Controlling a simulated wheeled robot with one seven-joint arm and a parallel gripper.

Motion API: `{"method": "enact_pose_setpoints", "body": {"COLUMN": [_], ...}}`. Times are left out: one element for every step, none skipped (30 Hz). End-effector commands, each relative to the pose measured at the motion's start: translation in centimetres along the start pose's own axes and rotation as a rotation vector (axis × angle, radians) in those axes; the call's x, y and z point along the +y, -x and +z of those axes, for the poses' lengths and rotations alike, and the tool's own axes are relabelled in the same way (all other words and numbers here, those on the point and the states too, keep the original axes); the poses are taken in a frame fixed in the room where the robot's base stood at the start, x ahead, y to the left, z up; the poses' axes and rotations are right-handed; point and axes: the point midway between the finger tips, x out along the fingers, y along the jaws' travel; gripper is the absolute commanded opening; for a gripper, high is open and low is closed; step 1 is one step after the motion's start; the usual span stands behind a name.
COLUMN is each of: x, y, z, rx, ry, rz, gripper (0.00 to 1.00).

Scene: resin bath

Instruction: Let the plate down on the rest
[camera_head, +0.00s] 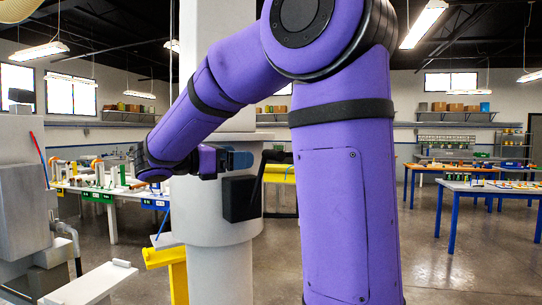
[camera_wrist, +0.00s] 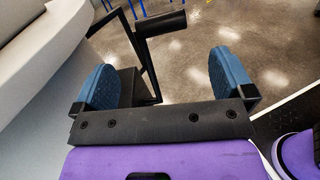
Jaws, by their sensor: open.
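My gripper (camera_head: 237,160) is open, with its blue fingers in front of the white column in the head view. In the wrist view both fingers of my gripper (camera_wrist: 164,82) are spread wide, with no object gripped. A black square block (camera_head: 240,199) is just below the gripper at the column. A black bar on thin struts (camera_wrist: 160,23) shows beyond and between the fingers in the wrist view. I cannot tell whether this block and bar are the plate and its handle. No rest can be made out for certain.
A yellow piece (camera_head: 165,257) and a pale bench (camera_head: 95,285) stand at the lower left. A cluttered table (camera_head: 113,193) is behind at left. A blue-legged table (camera_head: 487,187) stands at right. Open floor (camera_head: 465,260) lies between.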

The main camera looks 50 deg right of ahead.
Motion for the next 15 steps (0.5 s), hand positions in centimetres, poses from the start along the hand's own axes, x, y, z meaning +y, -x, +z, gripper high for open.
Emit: {"method": "enact_pose_setpoints", "body": {"x": [-0.1,-0.1,-0.1,-0.1,-0.2,-0.1,-0.1,-0.1,-0.2,-0.2,-0.1,-0.1,-0.2,-0.1,-0.2], "y": [-0.6,-0.9,-1.4,-1.9,-2.4,-3.1,-3.6,-4.2,-4.8,-5.3,-5.8,-6.5,-6.9,-7.3,-7.9], "z": [0.0,0.0,0.0,0.0,0.0,0.0,0.0,0.0,0.0,0.0,0.0,0.0,0.0,0.0,0.0], "rx": [-0.001,-0.001,-0.001,-0.001,-0.002,-0.001,-0.001,0.000,0.000,0.000,-0.001,0.000,0.000,0.001,0.001], "ry": [-0.001,-0.001,-0.001,-0.001,-0.001,-0.001,-0.001,-0.001,-0.001,-0.001,-0.001,-0.001,-0.001,-0.001,0.000], "rz": [-0.003,-0.004,-0.004,-0.004,-0.005,-0.005,-0.006,-0.006,-0.006,-0.006,-0.005,-0.005,-0.005,-0.004,-0.005], "gripper": [0.99,0.99,0.99,0.99,0.99,0.99,0.99,0.99,0.99,0.99,0.99,0.99,0.99,0.99,0.99]}}
